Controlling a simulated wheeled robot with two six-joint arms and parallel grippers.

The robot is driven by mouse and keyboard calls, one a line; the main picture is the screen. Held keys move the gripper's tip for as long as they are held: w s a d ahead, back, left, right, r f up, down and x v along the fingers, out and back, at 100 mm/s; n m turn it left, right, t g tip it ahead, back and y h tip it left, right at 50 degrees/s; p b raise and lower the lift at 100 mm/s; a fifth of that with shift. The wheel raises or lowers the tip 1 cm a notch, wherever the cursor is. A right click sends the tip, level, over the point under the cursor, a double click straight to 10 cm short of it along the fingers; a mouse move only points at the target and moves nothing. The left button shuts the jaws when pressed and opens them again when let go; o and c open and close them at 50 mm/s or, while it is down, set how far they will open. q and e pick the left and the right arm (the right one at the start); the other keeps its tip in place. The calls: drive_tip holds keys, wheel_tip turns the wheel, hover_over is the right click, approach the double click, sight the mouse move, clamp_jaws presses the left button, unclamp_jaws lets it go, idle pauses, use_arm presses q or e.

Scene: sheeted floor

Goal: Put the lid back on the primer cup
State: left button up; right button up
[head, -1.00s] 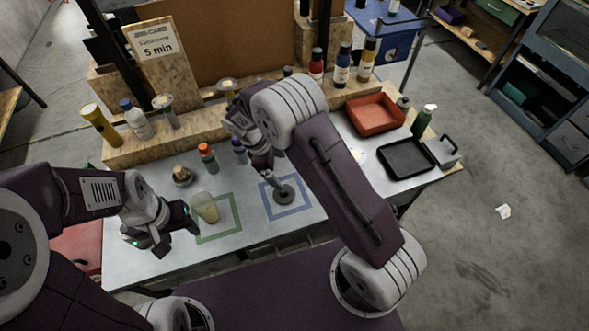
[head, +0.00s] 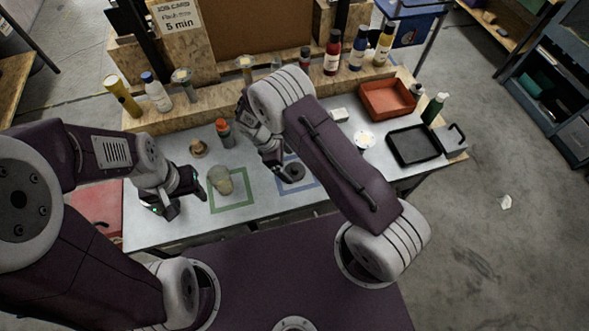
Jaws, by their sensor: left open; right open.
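The primer cup (head: 221,182) is a pale, translucent beige cup standing by the left part of the green square outline (head: 246,204). A dark round disc (head: 293,173), which looks like the lid, lies flat at the blue square outline (head: 312,184). My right gripper (head: 283,172) is open, low beside the disc's left side; I cannot tell whether it touches it. My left gripper (head: 188,205) is open and empty, just left of the cup, apart from it.
An orange-capped bottle (head: 225,134) and a small wooden-looking knob (head: 199,148) stand behind the cup. Several bottles line the raised wooden shelf at the back.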

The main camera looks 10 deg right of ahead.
sight(294, 167)
drive_tip(key=shift+d, duration=0.1)
drive_tip(key=shift+d+f, duration=0.1)
drive_tip(key=shift+d, duration=0.05)
drive_tip(key=x, duration=0.1)
drive_tip(key=p+x, duration=0.1)
drive_tip(key=x, duration=0.1)
drive_tip(key=p+x, duration=0.1)
drive_tip(key=shift+w+d+f, duration=0.2)
drive_tip(key=shift+w+d, duration=0.05)
drive_tip(key=shift+f, duration=0.2)
